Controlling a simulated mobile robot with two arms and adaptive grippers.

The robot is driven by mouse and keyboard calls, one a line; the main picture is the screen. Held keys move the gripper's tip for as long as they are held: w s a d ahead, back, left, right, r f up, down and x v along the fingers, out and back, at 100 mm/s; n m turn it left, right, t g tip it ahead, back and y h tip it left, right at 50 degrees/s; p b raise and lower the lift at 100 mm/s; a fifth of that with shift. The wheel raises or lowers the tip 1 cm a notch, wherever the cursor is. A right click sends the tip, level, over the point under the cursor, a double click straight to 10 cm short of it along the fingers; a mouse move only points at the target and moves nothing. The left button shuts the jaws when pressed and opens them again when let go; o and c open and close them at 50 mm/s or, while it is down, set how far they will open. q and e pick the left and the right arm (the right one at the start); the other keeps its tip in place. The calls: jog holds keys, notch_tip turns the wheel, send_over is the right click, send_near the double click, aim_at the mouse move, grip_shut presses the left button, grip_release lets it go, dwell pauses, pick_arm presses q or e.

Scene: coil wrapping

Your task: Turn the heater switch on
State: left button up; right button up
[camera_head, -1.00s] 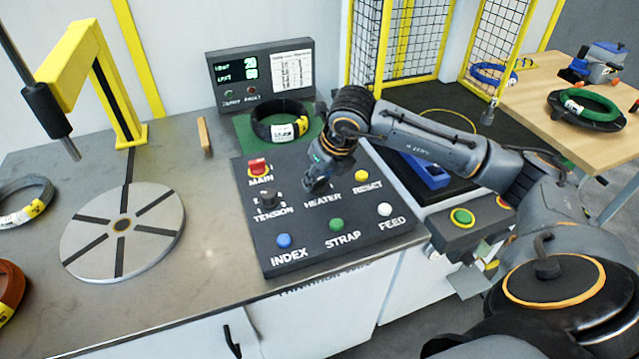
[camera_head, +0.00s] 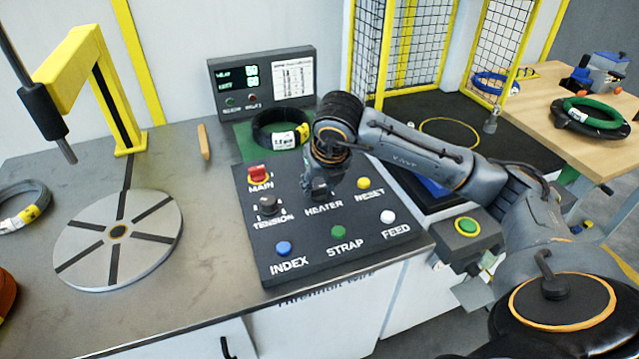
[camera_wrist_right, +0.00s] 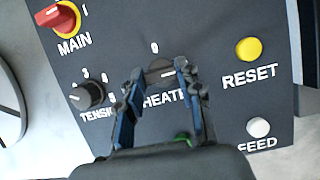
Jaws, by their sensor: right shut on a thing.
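The heater switch (camera_wrist_right: 160,70) is a dark knob on the black control panel (camera_head: 300,262), above the HEATER label. In the right wrist view it sits between the two fingers of my right gripper (camera_wrist_right: 155,78), which is shut on it. A "0" mark shows above the knob; its other marks are hidden by the fingers. In the head view the right gripper (camera_head: 319,188) points down at the knob, and the hand hides most of it. My left gripper is in neither current view.
Close around are the red MAIN switch (camera_head: 258,173), the TENSION knob (camera_head: 267,205), the yellow RESET button (camera_head: 363,183) and the white FEED button (camera_head: 388,216). A display (camera_head: 262,80) stands behind. The grey turntable (camera_head: 120,240) lies left, with bare bench between.

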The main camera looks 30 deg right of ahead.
jog(key=o, duration=1.1)
jog(key=shift+o, duration=0.2)
jog(key=v, duration=1.2)
